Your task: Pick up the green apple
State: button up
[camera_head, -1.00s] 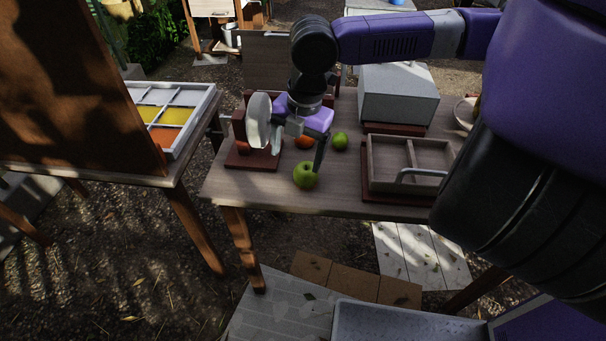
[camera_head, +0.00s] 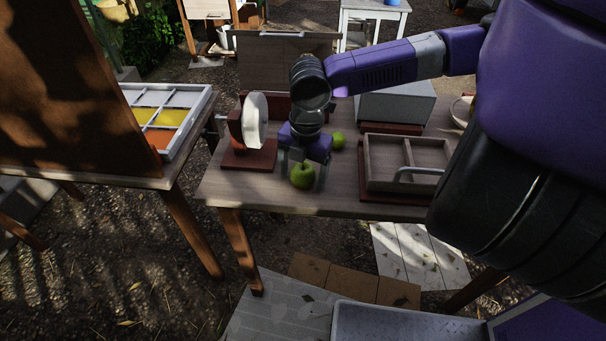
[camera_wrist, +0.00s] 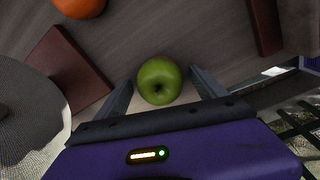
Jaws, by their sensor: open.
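A green apple (camera_head: 303,175) sits near the front edge of the wooden table. It also shows in the wrist view (camera_wrist: 159,80), lying between the two fingers of my gripper. My gripper (camera_head: 302,172) points down over the table at the apple, with one finger on each side of it. The gripper (camera_wrist: 160,88) is open, and a gap shows between the apple and the fingers in the wrist view.
An orange fruit (camera_wrist: 80,3) lies beyond the fingers. A white disc on a red stand (camera_head: 255,120) is close at the left. A divided wooden tray (camera_head: 377,165) stands to the right, a grey box (camera_head: 395,108) behind it. The table's front edge (camera_head: 260,205) is near.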

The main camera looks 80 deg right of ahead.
jog(key=shift+c, duration=0.2)
jog(key=c, duration=1.6)
jog(key=shift+r, duration=0.15)
